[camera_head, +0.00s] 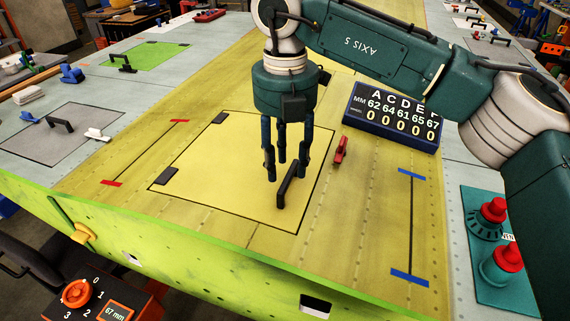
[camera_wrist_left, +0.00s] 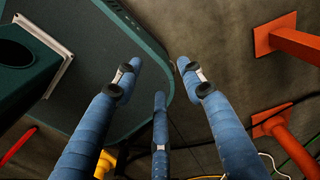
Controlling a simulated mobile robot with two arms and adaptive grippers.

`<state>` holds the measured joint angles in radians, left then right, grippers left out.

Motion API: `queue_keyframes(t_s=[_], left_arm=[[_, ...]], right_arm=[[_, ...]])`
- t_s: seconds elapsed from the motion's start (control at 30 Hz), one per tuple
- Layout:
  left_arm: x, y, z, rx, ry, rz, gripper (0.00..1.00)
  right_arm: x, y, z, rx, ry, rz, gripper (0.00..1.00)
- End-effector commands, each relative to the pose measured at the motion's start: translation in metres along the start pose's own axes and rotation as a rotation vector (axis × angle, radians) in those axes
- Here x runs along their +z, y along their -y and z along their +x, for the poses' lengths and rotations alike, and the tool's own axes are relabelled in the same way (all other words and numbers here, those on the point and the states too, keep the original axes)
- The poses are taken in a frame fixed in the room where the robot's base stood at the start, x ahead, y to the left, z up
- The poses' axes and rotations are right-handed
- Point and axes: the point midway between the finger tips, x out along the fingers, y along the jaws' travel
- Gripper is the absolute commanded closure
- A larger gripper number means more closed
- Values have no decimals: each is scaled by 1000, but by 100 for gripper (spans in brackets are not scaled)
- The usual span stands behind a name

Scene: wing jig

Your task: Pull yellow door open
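The yellow door (camera_head: 222,165) is a flat square panel in the yellow wing skin, outlined in black, and it lies flush. Two dark hinges sit on its left edge. Its black bar handle (camera_head: 288,185) stands near the right edge. My right gripper (camera_head: 277,172) points down over the door, its fingers spread apart, just left of and behind the handle. No finger visibly closes on the handle. My left gripper (camera_wrist_left: 160,85) shows in the left wrist view, its fingers spread and empty above the floor. It is not seen in the head view.
A red clamp-like piece (camera_head: 341,150) sits right of the door. A dark counter display (camera_head: 395,115) stands behind it. Red-topped teal devices (camera_head: 494,210) are at the right. A grey panel (camera_head: 62,133) and a green panel (camera_head: 146,56) lie left. Orange supports (camera_wrist_left: 292,40) stand near my left gripper.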

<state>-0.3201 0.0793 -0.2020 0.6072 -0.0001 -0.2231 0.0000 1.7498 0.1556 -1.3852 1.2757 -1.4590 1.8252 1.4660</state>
Motion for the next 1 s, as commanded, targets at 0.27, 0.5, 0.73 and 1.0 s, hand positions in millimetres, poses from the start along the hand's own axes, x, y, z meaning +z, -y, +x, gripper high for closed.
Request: queue_keyframes(t_s=[0.27,0.5,0.73,1.0], left_arm=[[-42,6,-8,-7,-59,0,60],[-34,6,-8,-6,-48,-1,60],[-21,4,-7,-4,-29,-2,60],[-21,4,-8,-5,-29,-2,60]], right_arm=[[0,0,24,1,0,0,62],[0,0,26,1,0,0,62],[0,0,26,1,0,0,100],[0,-1,23,2,1,0,100]])
